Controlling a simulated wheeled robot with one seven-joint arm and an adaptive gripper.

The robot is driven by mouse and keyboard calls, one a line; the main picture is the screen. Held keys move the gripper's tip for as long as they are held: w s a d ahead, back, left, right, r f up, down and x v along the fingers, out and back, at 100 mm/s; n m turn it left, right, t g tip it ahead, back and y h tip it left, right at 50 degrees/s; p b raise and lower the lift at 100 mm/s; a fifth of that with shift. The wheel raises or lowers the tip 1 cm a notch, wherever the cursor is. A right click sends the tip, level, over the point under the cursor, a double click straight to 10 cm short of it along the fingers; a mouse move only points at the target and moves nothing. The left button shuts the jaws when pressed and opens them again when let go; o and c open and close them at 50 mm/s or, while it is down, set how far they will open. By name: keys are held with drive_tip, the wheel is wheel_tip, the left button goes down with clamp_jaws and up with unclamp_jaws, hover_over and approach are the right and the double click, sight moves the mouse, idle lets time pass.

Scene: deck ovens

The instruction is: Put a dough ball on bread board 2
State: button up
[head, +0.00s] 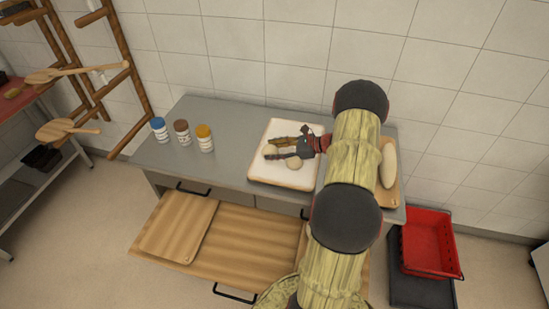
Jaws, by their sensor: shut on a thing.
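A pale dough ball (270,149) shows between the fingertips of my gripper (271,148), which is shut on it. My gripper reaches in from the right over a white tray (262,172) on the grey counter. A second dough ball (294,162) is on the tray just below the fingers. A wooden board (393,200) at the counter's right end bears a long pale loaf (389,163), partly behind my arm. Another wooden board (178,228) lies bare on the open wooden drawer. No number shows on either board, so I cannot tell which is bread board 2.
Three jars with blue (159,129), brown (182,132) and orange (204,138) lids stand left on the counter (235,120). The wooden drawer surface (245,245) sticks out below. A red crate (431,245) is at right.

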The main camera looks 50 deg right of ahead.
sight(274, 161)
drive_tip(key=shift+w+d+f, duration=0.25)
drive_tip(key=shift+d+f, duration=0.25)
drive_tip(key=shift+f, duration=0.25)
drive_tip(key=shift+f+b, duration=0.5)
drive_tip(key=shift+f, duration=0.85)
drive_tip(key=shift+f, duration=0.2)
drive_tip(key=o, duration=1)
drive_tip(key=shift+o, duration=0.3)
drive_tip(key=shift+r, duration=0.15)
